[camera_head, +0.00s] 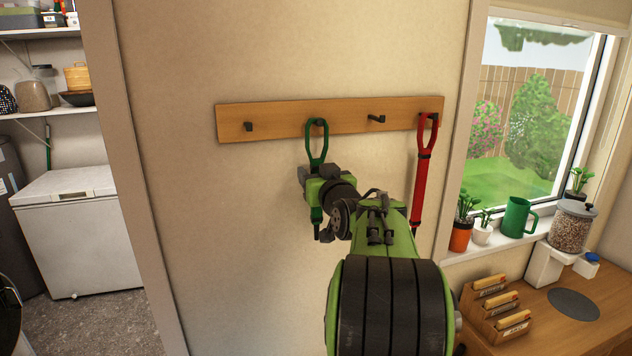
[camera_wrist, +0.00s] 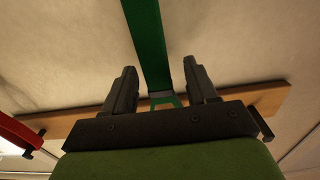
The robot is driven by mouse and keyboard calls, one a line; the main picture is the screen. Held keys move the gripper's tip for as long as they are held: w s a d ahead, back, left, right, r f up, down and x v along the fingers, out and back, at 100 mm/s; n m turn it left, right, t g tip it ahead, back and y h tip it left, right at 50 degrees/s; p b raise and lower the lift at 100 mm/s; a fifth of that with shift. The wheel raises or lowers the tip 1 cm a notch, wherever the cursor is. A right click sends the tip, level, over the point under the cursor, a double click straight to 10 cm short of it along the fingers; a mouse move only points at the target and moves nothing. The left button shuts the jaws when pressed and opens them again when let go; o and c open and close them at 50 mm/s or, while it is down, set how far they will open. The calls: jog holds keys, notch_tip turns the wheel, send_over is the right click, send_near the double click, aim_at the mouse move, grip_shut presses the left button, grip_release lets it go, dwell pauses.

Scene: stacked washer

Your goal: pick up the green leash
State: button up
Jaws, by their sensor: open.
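The green leash (camera_head: 316,214) hangs by its loop from a dark hook on the wooden hook board (camera_head: 270,119). My gripper (camera_head: 312,178) is in front of it, just below the loop, and hides the middle of the strap in the head view. In the wrist view the green strap (camera_wrist: 150,42) runs between the two dark fingers of my gripper (camera_wrist: 159,67), with a gap on each side. The fingers are open and hold nothing.
A red leash (camera_head: 420,190) hangs on the hook at the right end of the board, and its strap is right of my arm. Two other hooks are empty. A windowsill with plants and a green pitcher (camera_head: 516,218) is at the right. A white chest freezer (camera_head: 80,235) stands at the left.

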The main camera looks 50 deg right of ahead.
jog(key=x, duration=0.3)
jog(key=shift+s+a, duration=0.1)
jog(key=shift+s, duration=0.1)
jog(key=shift+c, duration=0.7)
grip_shut()
jog(key=shift+r, duration=0.1)
